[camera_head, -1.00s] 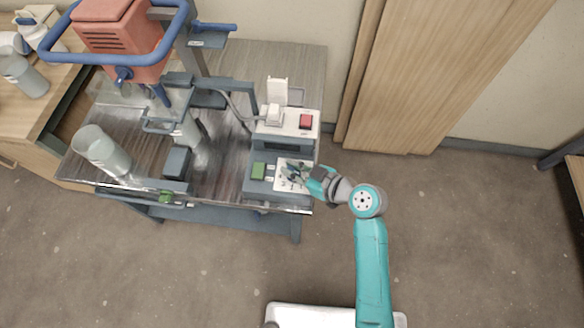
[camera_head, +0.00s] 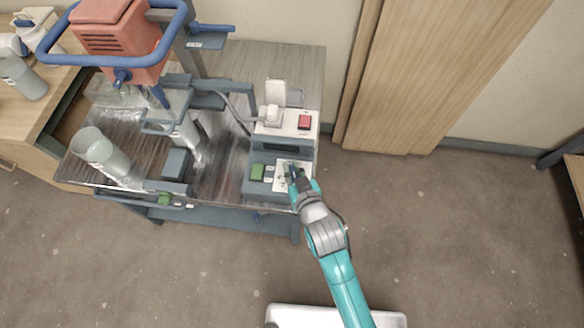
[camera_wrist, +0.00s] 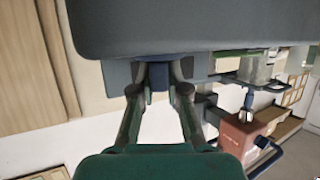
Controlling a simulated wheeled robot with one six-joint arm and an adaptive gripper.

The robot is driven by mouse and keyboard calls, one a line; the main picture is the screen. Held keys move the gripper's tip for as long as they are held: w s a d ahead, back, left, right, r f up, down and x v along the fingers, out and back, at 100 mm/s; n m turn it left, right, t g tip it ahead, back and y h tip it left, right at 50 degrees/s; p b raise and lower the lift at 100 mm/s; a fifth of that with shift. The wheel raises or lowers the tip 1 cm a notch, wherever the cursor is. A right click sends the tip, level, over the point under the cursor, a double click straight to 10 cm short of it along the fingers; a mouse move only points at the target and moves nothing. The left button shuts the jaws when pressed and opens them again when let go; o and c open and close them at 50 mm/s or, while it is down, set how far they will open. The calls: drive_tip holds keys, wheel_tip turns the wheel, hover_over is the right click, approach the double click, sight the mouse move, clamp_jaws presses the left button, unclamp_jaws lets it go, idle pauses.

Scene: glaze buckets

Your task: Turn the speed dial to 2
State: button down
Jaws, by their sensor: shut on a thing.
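The speed dial (camera_wrist: 158,76) is a small dark blue knob between my fingertips in the wrist view. In the head view it is largely hidden by my gripper (camera_head: 293,172), over the white scale plate (camera_head: 280,184) on the grey control box. My gripper also fills the middle of the wrist view (camera_wrist: 158,88), with its two fingers closed around the knob from both sides. The scale numbers and the knob's pointer cannot be read.
A green button (camera_head: 257,172) sits just left of the scale plate. A red switch (camera_head: 304,122) is on the white box behind. The orange mixer (camera_head: 115,35) and a clear container (camera_head: 103,153) stand further left on the cart. The floor to the right is clear.

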drive_tip(key=shift+m+t+h, duration=0.5)
drive_tip(key=shift+m+h, duration=1)
drive_tip(key=shift+h, duration=0.1)
drive_tip(key=shift+m+h, duration=0.9)
drive_tip(key=shift+h, duration=0.2)
drive_tip(key=shift+d+f+m+h, duration=0.1)
drive_tip(key=shift+f+m+h, duration=0.05)
drive_tip(key=shift+m+h, duration=0.15)
drive_tip(key=c, duration=1.2)
unclamp_jaws()
drive_tip(key=shift+o, duration=0.2)
drive_tip(key=v, duration=1.2)
